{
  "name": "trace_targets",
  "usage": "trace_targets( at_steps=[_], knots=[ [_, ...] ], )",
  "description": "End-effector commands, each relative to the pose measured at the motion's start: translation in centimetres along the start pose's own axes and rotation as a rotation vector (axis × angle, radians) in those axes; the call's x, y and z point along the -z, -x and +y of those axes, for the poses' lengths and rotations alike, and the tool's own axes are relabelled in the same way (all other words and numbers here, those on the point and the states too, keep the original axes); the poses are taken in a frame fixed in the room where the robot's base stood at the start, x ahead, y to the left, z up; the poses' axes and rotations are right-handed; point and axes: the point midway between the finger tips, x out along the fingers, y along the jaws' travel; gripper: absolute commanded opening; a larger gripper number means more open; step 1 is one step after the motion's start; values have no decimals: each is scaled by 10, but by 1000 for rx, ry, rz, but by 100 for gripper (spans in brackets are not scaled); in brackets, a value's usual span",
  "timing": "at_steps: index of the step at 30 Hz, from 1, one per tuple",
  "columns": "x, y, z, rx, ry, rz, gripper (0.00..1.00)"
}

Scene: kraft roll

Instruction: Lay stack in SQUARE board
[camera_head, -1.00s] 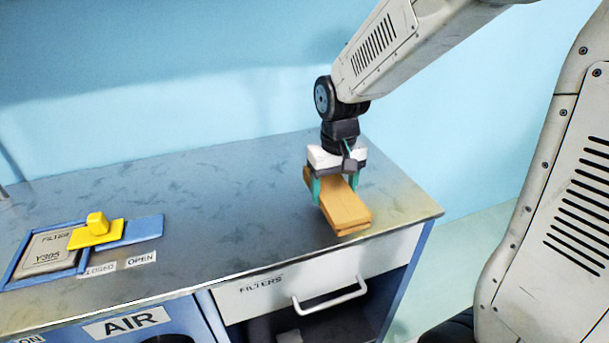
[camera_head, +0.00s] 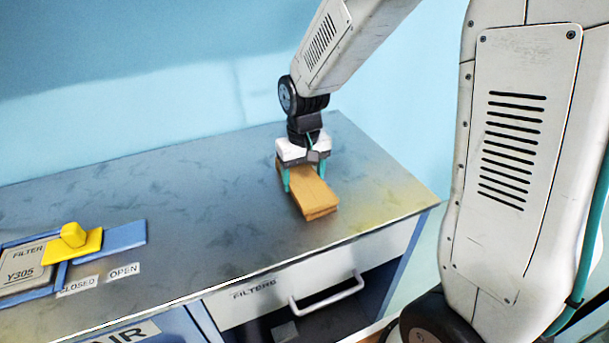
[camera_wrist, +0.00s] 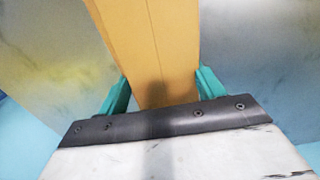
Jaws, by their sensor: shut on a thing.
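The stack (camera_head: 316,196) is a long flat orange-brown bundle with a layered front end. My gripper (camera_head: 304,176) is shut on it from above, with one teal finger on each side. The stack is over the right part of the grey metal counter; I cannot tell whether it touches the top. In the wrist view the stack (camera_wrist: 155,45) runs lengthwise away between the teal fingers of my gripper (camera_wrist: 163,90). No board marked SQUARE is in view.
On the counter (camera_head: 200,215) at left, a blue frame (camera_head: 126,236) holds a grey filter Y305 (camera_head: 20,268) and a yellow knobbed slide (camera_head: 74,236). A FILTERS drawer (camera_head: 255,292) with a white handle (camera_head: 328,297) is below the front edge. The counter middle is clear.

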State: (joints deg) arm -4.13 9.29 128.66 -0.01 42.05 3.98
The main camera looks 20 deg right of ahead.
Motion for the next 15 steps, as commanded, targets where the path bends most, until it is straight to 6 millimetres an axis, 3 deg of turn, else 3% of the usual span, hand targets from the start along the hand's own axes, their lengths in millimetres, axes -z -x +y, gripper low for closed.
trace_targets(
  at_steps=[5, 6, 7, 15],
  knots=[
    [0, -4, 1, 0, -1, 0, 32],
    [0, -3, 1, 0, -1, 0, 78],
    [0, -3, 1, 0, -2, 0, 87],
    [0, -3, 2, 0, -2, 0, 89]
  ],
)
